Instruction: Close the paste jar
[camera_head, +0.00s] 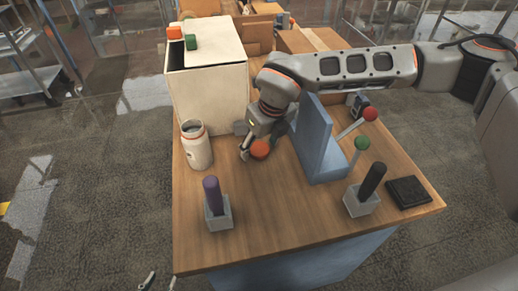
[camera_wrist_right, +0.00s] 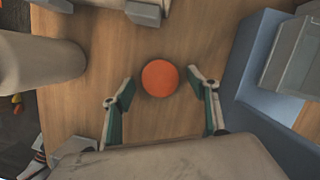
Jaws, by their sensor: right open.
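The paste jar (camera_head: 197,150) is a pale cylinder with an orange band near its top. It stands upright at the table's left edge, its top looking open. It is also at the left of the right wrist view (camera_wrist_right: 40,58). An orange round piece (camera_head: 260,149), which looks like the lid, is right of the jar; from above it is a plain disc (camera_wrist_right: 159,78). My right gripper (camera_head: 252,150) is open, its fingers (camera_wrist_right: 161,80) on either side of the disc with gaps. My left gripper (camera_head: 160,281) shows only as two separated fingertips at the bottom edge.
A white box (camera_head: 208,95) with orange and green cubes stands behind the jar. A blue upright stand (camera_head: 318,140) is right of my right gripper. A purple-handled block (camera_head: 218,213), a black-handled block (camera_head: 362,203) and a black pad (camera_head: 408,191) are in front. The front middle table is clear.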

